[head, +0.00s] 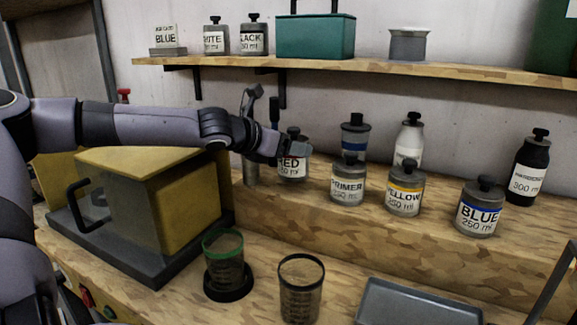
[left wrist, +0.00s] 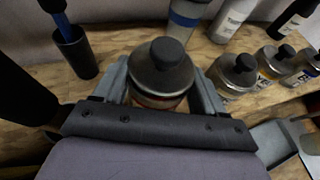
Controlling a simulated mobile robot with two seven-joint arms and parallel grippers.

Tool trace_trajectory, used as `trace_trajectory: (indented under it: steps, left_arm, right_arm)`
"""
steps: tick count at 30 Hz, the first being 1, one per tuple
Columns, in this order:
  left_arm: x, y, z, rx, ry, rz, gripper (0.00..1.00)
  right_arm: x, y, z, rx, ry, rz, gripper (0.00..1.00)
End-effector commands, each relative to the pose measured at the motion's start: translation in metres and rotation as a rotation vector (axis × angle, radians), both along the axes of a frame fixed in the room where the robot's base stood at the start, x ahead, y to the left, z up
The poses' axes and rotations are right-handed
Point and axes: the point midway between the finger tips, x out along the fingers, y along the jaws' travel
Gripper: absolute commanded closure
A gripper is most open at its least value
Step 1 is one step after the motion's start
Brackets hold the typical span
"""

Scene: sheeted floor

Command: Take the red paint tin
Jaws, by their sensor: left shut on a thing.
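The red paint tin (head: 291,170) is a grey tin with a black knob cap and a white label reading RED. It stands upright at the left of the row of tins on the raised wooden step. My left gripper (head: 288,150) is shut on it, and the fingers partly cover its label. In the left wrist view the tin (left wrist: 162,72) sits between the two fingers of the gripper (left wrist: 162,92), seen from above. I cannot tell whether its base is off the step. My right gripper is not in view.
Primer (head: 347,183), yellow (head: 404,193) and blue (head: 480,207) tins stand to the right, with bottles behind. A yellow-topped machine (head: 150,190) stands under my left arm. Two cups (head: 224,265) (head: 300,290) and a grey tray (head: 415,303) are in front. A shelf (head: 400,68) hangs above.

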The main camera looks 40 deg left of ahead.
Motion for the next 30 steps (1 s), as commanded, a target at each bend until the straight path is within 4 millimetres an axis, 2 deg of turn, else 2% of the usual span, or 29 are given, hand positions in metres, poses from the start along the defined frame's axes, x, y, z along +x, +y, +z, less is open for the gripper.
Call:
trace_trajectory:
  steps: [2, 6, 14, 15, 17, 26, 30]
  left_arm:
    - [0.0, 0.0, -0.016, -0.004, 0.0, 0.001, 0.97]
    - [0.0, 0.0, -0.028, -0.002, 0.0, 0.0, 0.96]
    - [-0.001, 0.0, -0.033, -0.002, 0.004, 0.001, 0.96]
    - [-0.001, 0.0, -0.035, -0.002, 0.009, 0.002, 0.23]
    - [-0.001, 0.0, -0.035, -0.002, 0.008, 0.002, 0.04]
    - [-0.001, 0.0, -0.033, -0.001, 0.004, 0.002, 0.04]
    - [0.0, 0.001, -0.037, -0.002, 0.002, 0.002, 0.04]
  right_arm:
    - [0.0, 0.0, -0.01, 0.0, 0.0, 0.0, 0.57]
    - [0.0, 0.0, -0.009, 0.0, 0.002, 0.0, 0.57]
    - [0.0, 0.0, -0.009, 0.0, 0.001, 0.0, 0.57]
    - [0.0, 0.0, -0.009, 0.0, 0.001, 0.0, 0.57]
    - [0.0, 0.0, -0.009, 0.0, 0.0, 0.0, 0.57]
    - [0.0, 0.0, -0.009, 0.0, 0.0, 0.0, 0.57]
    - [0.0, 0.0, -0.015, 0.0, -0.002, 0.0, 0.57]
